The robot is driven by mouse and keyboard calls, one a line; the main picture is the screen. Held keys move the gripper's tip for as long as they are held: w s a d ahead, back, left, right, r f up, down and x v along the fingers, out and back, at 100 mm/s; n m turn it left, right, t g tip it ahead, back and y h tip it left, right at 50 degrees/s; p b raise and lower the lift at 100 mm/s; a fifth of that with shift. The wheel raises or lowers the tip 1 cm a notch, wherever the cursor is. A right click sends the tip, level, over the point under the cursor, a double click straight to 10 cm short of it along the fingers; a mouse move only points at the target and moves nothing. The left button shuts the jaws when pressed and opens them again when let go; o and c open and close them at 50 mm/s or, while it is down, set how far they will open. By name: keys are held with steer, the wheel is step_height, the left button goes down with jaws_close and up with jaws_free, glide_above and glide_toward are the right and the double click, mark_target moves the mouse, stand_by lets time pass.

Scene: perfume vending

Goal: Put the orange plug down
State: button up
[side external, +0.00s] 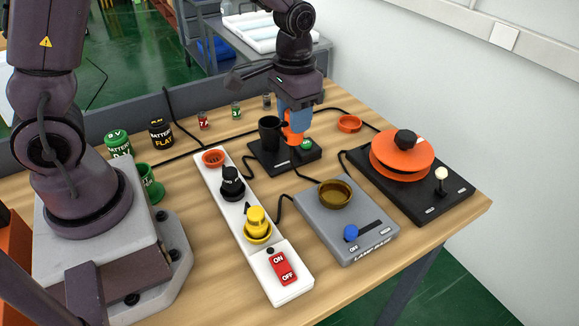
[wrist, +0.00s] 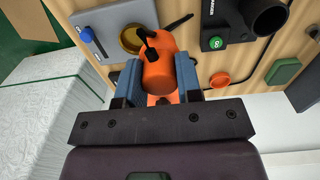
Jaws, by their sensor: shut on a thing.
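My gripper (side external: 295,112) is shut on the orange plug (side external: 292,136), in front of the black charger base and above the table. In the wrist view the plug (wrist: 160,68) sits between my two blue fingers, its dark prongs pointing away from my palm. I cannot tell how high the plug is above the table. The white power strip (side external: 269,246) has an orange-rimmed socket (side external: 213,157) at its far end, which looks empty. A black plug (side external: 231,181) and a yellow plug (side external: 257,222) stand in the strip.
The charger base (side external: 262,160) with a black cup (side external: 269,132) is close to my gripper. A grey lamp base (side external: 372,240), an orange ring (side external: 349,123) and a black turntable box (side external: 430,205) stand to the right. Batteries (side external: 161,134) stand behind. Black cables cross the table.

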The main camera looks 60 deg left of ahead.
steer(key=s+a+f+m, duration=0.1)
steer(key=s+a+m, duration=0.4)
steer(key=a+m, duration=0.3)
steer(key=s+a+f+m, duration=0.2)
steer(key=s+a+m, duration=0.4)
steer(key=a+m, duration=0.3)
steer(key=m, duration=0.2)
steer(key=shift+s+a+f+m, duration=0.2)
steer(key=shift+s+f+m, duration=0.1)
steer(key=shift+m, duration=0.1)
step_height(320, 180, down, 10)
steer(key=shift+r, duration=0.25)
steer(key=shift+f, duration=0.2)
